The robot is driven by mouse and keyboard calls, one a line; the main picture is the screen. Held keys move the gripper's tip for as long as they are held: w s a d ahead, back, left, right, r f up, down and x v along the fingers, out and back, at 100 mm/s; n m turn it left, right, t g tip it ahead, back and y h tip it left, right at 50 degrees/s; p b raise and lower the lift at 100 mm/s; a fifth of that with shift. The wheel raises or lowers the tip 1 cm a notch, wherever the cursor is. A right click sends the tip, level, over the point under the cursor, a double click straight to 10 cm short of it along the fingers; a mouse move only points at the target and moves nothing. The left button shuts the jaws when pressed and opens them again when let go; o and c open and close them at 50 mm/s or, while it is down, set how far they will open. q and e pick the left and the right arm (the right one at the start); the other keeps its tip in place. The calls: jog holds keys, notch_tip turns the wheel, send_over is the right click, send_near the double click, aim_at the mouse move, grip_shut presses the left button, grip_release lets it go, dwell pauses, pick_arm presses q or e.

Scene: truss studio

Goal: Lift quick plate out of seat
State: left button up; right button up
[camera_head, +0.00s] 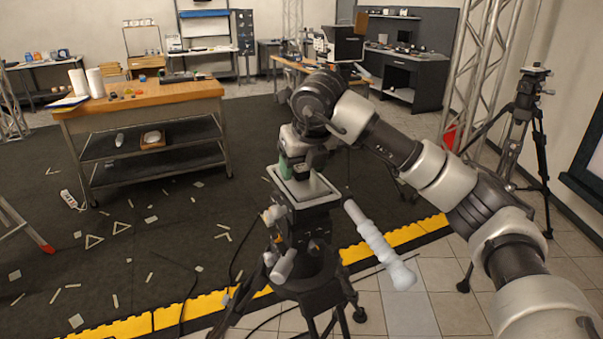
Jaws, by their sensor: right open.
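A black tripod (310,262) stands in front of me, with a pale flat seat (322,192) on top of its head. My right gripper (300,172) points down just above this seat. Its jaws are open around or just over the middle of the seat. The quick plate cannot be clearly told apart there, as my gripper covers that part. I cannot tell whether the jaws touch anything. A small green patch (285,166) shows beside the jaws. My left gripper is out of view.
A pale pan handle (375,243) sticks out from the tripod to the lower right. A wooden-topped workbench (190,92) stands at the back left. Another tripod (522,120) stands at the right. Yellow edging (390,240) and cables cross the floor.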

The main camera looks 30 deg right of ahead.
jog(key=shift+a, duration=0.1)
jog(key=shift+c, duration=0.4)
jog(key=c, duration=0.9)
jog(key=shift+c, duration=0.3)
jog(key=shift+r, duration=0.1)
